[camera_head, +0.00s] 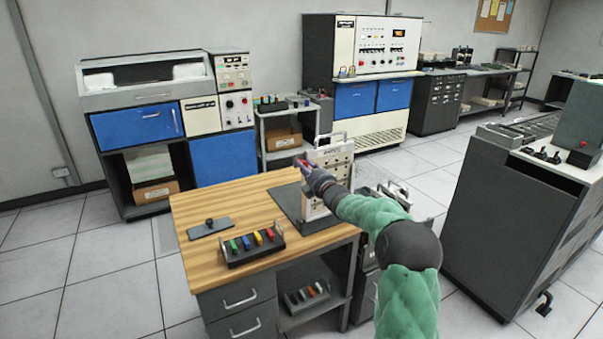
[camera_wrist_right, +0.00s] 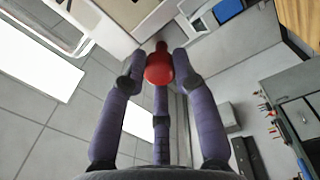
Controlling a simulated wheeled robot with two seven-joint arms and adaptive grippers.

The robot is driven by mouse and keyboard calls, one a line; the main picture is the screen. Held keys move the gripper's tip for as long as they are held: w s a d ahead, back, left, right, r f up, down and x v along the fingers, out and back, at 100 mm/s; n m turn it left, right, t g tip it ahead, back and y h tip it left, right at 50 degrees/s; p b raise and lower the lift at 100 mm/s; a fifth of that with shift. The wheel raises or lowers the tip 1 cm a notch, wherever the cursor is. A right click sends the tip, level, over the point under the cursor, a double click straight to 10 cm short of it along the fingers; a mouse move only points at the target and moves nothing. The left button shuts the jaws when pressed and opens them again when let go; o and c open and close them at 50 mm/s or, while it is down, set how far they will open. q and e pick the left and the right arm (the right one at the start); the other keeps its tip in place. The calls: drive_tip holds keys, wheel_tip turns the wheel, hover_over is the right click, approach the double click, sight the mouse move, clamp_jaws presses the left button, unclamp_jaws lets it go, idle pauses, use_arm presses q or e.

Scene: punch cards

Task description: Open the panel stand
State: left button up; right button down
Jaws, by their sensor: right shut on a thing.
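The panel stand (camera_head: 335,160) is a cream upright panel with a handle on top, on a dark base plate (camera_head: 288,200) on the wooden desk. My right gripper (camera_head: 303,164) is at its left edge, and the forearm hides part of its lower front. In the right wrist view, the purple fingers of my right gripper (camera_wrist_right: 159,58) are closed around a red knob (camera_wrist_right: 158,69). The knob shows only as a small red spot in the head view. How it joins the stand is hidden. My left gripper is out of view.
On the wooden desk (camera_head: 195,271) stand a rack of coloured pieces (camera_head: 252,245) and a small dark plate with a knob (camera_head: 211,228). A grey console (camera_head: 515,215) stands at the right. The desk's left front is clear.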

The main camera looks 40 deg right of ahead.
drive_tip(key=shift+f, duration=0.25)
drive_tip(key=c, duration=1.3)
unclamp_jaws()
drive_tip(key=shift+c, duration=0.2)
drive_tip(key=o, duration=0.4)
drive_tip(key=shift+s+r, duration=0.15)
drive_tip(key=shift+s, duration=0.1)
drive_tip(key=shift+c, duration=0.2)
drive_tip(key=v, duration=1.1)
drive_tip(key=shift+s, duration=0.4)
drive_tip(key=shift+a, duration=0.15)
